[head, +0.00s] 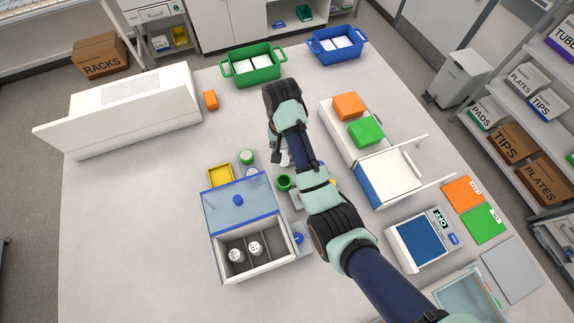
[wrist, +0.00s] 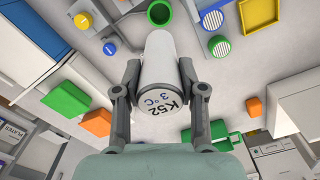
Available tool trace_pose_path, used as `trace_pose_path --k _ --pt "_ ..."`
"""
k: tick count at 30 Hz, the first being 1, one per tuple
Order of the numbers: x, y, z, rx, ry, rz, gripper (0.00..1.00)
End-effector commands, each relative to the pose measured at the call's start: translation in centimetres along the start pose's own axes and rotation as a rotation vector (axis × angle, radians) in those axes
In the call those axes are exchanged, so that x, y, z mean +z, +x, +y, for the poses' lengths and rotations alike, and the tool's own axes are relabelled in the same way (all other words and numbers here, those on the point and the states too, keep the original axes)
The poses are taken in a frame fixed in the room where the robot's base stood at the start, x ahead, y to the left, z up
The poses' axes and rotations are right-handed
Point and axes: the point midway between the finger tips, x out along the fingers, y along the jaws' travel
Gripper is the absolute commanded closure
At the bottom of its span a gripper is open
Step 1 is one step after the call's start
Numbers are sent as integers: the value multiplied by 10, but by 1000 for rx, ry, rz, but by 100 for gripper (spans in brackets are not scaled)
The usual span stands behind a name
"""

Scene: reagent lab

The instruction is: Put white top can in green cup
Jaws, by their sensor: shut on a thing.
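A white top can (wrist: 158,58), marked "K52 3°C" on its end, is held between the fingers of my gripper (wrist: 160,78) in the wrist view. In the head view only a bit of the can (head: 284,159) shows beside my gripper (head: 277,156), mostly hidden by the arm. The green cup (head: 284,183) stands on the table just in front of the held can in the head view. In the wrist view the cup (wrist: 160,13) is open-topped, just past the far end of the can; they look apart, but the height gap is hard to tell.
A lidded box (head: 275,268) holds two white-topped cans (head: 237,255). A yellow tray (head: 220,175) and a green-topped can (head: 246,157) stand left of the cup. Green (head: 251,65) and blue (head: 336,45) bins stand at the back. Clear table lies left.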

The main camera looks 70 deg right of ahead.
Motion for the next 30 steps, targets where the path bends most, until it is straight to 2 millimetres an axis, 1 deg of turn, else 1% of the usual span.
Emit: trace_pose_path --k 1,6,7,9,10,12,15,18,23,27,30 --pt "0 19 0 0 0 -1 100" --pt "0 72 0 0 -2 -1 100" --pt "1 78 0 1 -2 -2 100" --pt "1 98 1 2 -2 -3 100" --pt "1 100 1 3 -2 -5 100" --pt "1 118 1 2 -2 -5 100" --pt "1 140 1 2 -2 -3 100" --pt "0 150 0 1 -2 -1 100" --pt "0 156 0 0 -2 0 100" --pt "1 182 1 1 -3 -3 100" --pt "1 194 0 1 -3 -1 100"
